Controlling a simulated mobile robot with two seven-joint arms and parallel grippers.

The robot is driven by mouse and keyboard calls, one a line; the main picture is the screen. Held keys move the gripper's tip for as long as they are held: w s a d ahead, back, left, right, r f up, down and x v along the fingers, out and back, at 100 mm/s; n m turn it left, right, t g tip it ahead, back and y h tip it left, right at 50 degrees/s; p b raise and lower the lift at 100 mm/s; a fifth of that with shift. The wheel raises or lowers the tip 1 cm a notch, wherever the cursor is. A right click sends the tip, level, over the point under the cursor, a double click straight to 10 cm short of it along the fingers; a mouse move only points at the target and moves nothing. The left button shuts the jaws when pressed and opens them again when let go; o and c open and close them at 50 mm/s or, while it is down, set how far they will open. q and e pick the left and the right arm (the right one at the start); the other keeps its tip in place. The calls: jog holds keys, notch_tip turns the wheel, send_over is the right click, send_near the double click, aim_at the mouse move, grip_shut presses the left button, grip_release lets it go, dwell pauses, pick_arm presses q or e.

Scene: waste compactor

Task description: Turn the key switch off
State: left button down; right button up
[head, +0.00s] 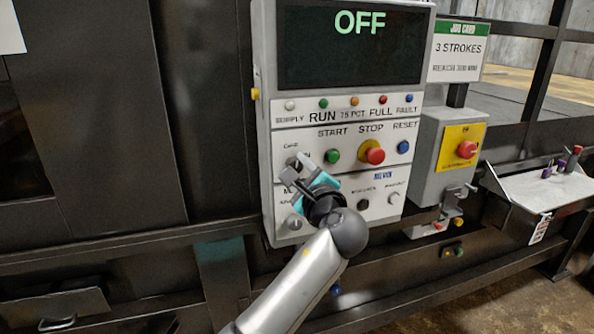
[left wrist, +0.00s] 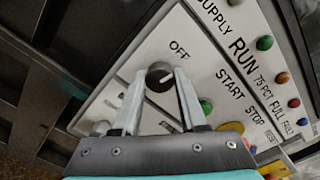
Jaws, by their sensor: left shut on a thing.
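The key switch is a round dark knob (left wrist: 158,74) with a short pale mark, on the light control panel (head: 270,110) in the left wrist view. The word OFF is printed just above it. In the head view my gripper hides most of the switch. My left gripper (head: 299,166) is at the panel's left side, left of the green START button (head: 332,156). In the left wrist view its two fingers (left wrist: 160,80) lie on either side of the knob, shut on it. The panel's display (head: 350,50) reads OFF in green. My right gripper is not in view.
A red STOP button (head: 375,155) and a blue RESET button (head: 403,147) are right of START. A grey box with a red button (head: 467,149) on yellow stands farther right. A job card (head: 457,48) reads 3 STROKES. Dark machine walls fill the left.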

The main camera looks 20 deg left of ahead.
pick_arm(q)
jog(key=shift+n, duration=1.1)
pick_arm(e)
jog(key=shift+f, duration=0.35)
pick_arm(q)
jog(key=shift+c, duration=2.2)
grip_release()
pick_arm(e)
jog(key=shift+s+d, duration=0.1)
